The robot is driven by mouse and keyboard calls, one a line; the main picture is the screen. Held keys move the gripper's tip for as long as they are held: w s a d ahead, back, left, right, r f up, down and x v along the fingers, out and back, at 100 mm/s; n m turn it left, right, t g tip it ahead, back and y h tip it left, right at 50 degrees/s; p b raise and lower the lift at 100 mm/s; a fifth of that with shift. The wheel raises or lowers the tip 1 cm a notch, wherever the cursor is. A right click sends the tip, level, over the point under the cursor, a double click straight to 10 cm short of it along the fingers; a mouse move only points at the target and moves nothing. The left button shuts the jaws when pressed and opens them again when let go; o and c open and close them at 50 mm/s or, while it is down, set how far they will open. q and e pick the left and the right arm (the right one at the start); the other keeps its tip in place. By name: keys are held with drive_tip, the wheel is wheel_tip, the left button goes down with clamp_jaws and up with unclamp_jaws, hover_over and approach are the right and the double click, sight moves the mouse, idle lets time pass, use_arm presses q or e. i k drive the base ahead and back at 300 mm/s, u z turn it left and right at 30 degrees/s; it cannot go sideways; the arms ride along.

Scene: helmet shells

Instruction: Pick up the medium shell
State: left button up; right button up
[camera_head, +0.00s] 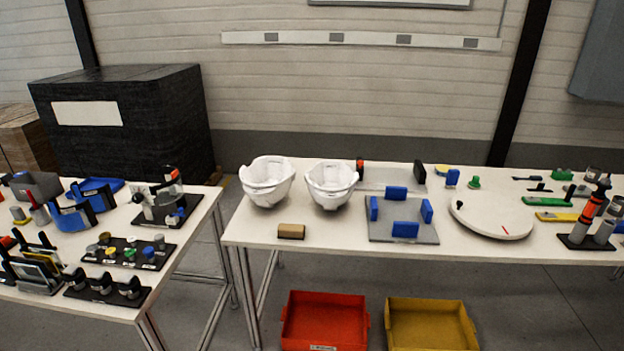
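Two white helmet shells stand side by side on the long table (330,231), near its left end. The left shell (267,182) looks a little larger than the right shell (331,185). Both look like open bowls with uneven rims. No label tells which one is the medium shell. Neither of my grippers shows in the head view, and nothing touches the shells.
A tan block (291,231) lies in front of the shells. A grey plate (402,232) with blue blocks and a round white disc (490,217) lie to the right. A red bin (324,322) and a yellow bin (430,325) sit on the floor. A crowded side table (185,235) stands left, across a gap.

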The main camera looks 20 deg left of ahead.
sight(268, 179)
drive_tip(key=u, duration=0.05)
drive_tip(key=i, duration=1)
drive_tip(key=u, duration=0.55)
